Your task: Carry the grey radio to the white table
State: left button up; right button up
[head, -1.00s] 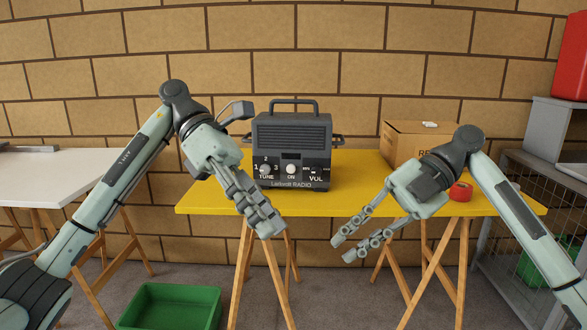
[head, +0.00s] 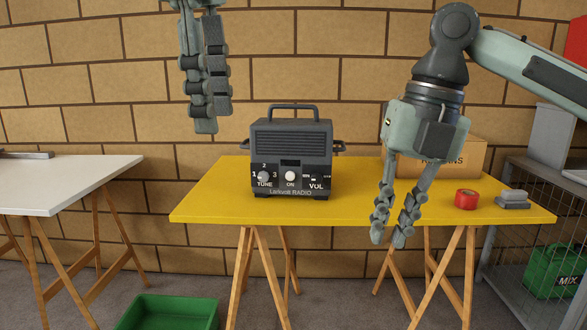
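The grey radio (head: 291,158) stands upright on the yellow table, left of its middle, with a top handle, side handles and knobs facing me. The white table (head: 62,180) is at the left, apart from the yellow one. My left gripper (head: 206,128) hangs pointing down, above and left of the radio, not touching it; its fingers overlap in this view, so its opening is unclear. My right gripper (head: 389,240) points down in front of the yellow table, right of the radio. Its fingers are apart with nothing between them.
The yellow table (head: 220,205) also bears a cardboard box (head: 470,155), red tape (head: 466,199) and a grey item (head: 513,198). A dark bar (head: 28,155) lies on the white table's back. A green crate (head: 168,312) sits on the floor between the tables. A wire cage stands right.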

aim_at(20, 185)
jog(key=i, duration=1.9)
